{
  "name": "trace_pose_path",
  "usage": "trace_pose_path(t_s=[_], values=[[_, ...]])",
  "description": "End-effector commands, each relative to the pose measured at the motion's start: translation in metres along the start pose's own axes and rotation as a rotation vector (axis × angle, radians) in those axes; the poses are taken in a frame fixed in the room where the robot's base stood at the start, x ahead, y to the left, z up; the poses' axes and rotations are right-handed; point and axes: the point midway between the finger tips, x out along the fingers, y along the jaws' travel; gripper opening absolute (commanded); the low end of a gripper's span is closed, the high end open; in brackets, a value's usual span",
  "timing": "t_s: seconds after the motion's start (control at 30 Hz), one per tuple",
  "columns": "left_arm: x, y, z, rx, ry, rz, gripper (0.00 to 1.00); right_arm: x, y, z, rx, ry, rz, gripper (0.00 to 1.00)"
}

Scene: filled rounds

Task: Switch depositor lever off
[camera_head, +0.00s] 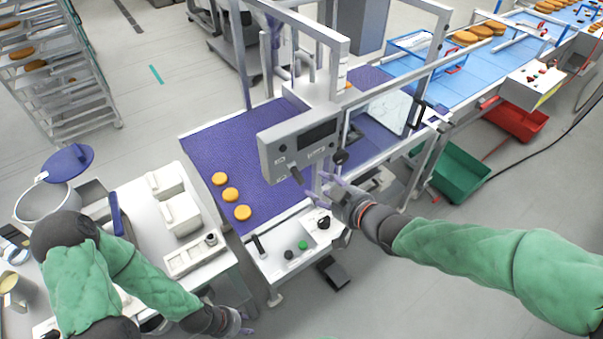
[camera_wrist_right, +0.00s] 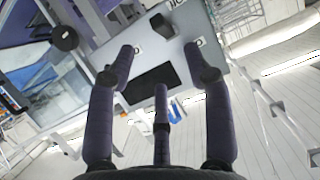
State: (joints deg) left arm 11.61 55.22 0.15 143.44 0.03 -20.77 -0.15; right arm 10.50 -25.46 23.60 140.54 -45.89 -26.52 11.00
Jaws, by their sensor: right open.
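The depositor's grey control box (camera_head: 298,146) hangs from a frame over the purple conveyor. A dark lever (camera_head: 296,174) sticks out of its lower front. The lever also shows in the right wrist view (camera_wrist_right: 162,28), between small printed labels on the panel. My right gripper (camera_head: 332,187) is just right of and below the lever. In the right wrist view, its dark fingers (camera_wrist_right: 160,72) are spread and empty, with the lever beyond the fingertips and no visible contact. My left gripper (camera_head: 240,325) is low at the left table's front edge; its fingers are too small to read.
A black round knob (camera_head: 341,157) sits at the box's right side. The purple belt (camera_head: 215,150) carries several orange rounds (camera_head: 231,194). Below is a panel with a green button (camera_head: 302,245). A blue conveyor (camera_head: 440,70) and green bin (camera_head: 455,170) stand right.

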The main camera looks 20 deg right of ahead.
Motion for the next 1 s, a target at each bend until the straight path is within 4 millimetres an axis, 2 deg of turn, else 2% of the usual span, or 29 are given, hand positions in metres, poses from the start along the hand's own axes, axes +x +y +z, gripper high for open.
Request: trace_pose_path(t_s=[0.3, 0.5, 0.7, 0.97, 1.0], values=[[0.010, -0.004, 0.000, 0.000, 0.000, 0.000, 0.40, 0.058, -0.001, 0.002, 0.001, -0.002, -0.004, 0.52], [0.011, -0.004, -0.001, 0.000, 0.000, 0.000, 0.40, 0.082, -0.001, 0.001, 0.001, -0.002, -0.002, 0.52], [0.011, -0.004, -0.001, 0.000, 0.000, 0.000, 0.40, 0.092, -0.001, 0.001, 0.001, -0.002, -0.001, 0.52], [0.011, -0.004, -0.001, 0.000, 0.000, 0.000, 0.40, 0.093, -0.001, 0.001, 0.001, -0.001, 0.000, 0.52], [0.011, -0.004, -0.001, 0.000, 0.000, 0.000, 0.40, 0.093, 0.000, 0.001, 0.001, -0.001, 0.000, 0.43]])
